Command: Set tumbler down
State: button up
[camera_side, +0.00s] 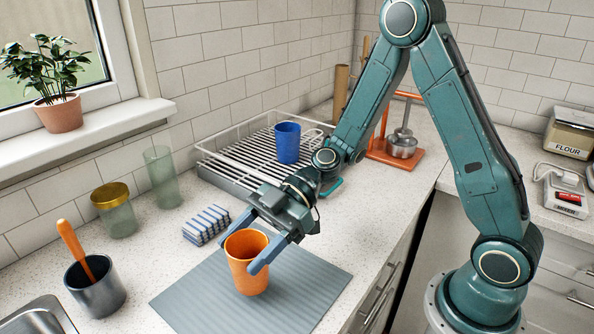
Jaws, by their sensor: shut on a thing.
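An orange tumbler (248,270) is upright over the grey ribbed mat (190,299) on the counter. My gripper (251,243) is shut on the tumbler, with one finger on each side near its rim. The near finger covers part of the tumbler's right side. The tumbler's base appears at or very close to the mat; I cannot tell whether it touches.
A blue cup (287,143) stands in the white dish rack (225,176) behind. A folded striped cloth (206,225), a gold-lidded jar (114,210), a green glass (162,178) and a dark pot (95,290) are to the left. The mat's right part is clear.

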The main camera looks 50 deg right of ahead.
jog(key=shift+f, duration=0.95)
jog(key=shift+f, duration=0.15)
jog(key=o, duration=1.2)
jog(key=shift+d+r, duration=0.1)
jog(key=shift+r, duration=0.1)
jog(key=shift+v, duration=5.9)
